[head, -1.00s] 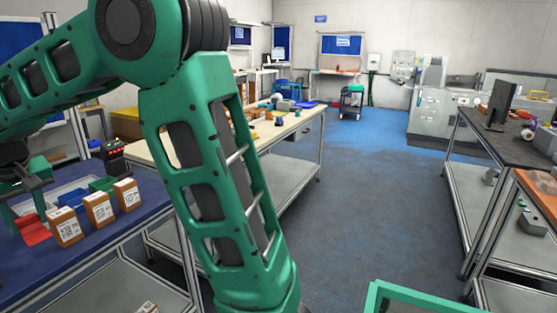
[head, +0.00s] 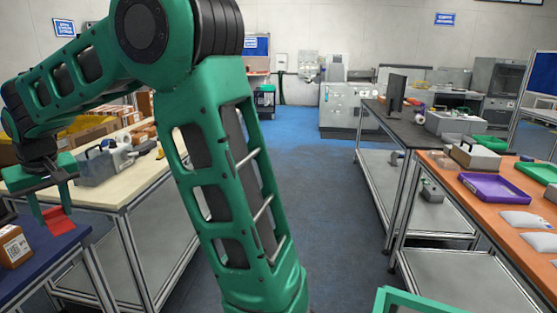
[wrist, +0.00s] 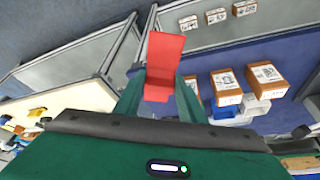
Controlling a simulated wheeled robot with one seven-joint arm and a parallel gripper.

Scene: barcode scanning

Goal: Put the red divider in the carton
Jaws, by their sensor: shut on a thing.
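The red divider (head: 58,221) hangs from my gripper (head: 52,203) at the left of the head view, above the corner of the blue table. In the wrist view the red divider (wrist: 164,60) stands out between the two green fingers, which are shut on it. It appears clear of the table. Brown cardboard boxes (head: 92,128) are on the pale table behind my gripper, partly hidden by my arm. I cannot tell which box is the carton.
The blue table (head: 40,262) holds a small labelled box (head: 14,246); several more show in the wrist view (wrist: 264,76). A grey toolbox (head: 95,165) stands on the pale table. At right, an orange table (head: 450,190) bears a purple tray (head: 495,187). The middle floor is clear.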

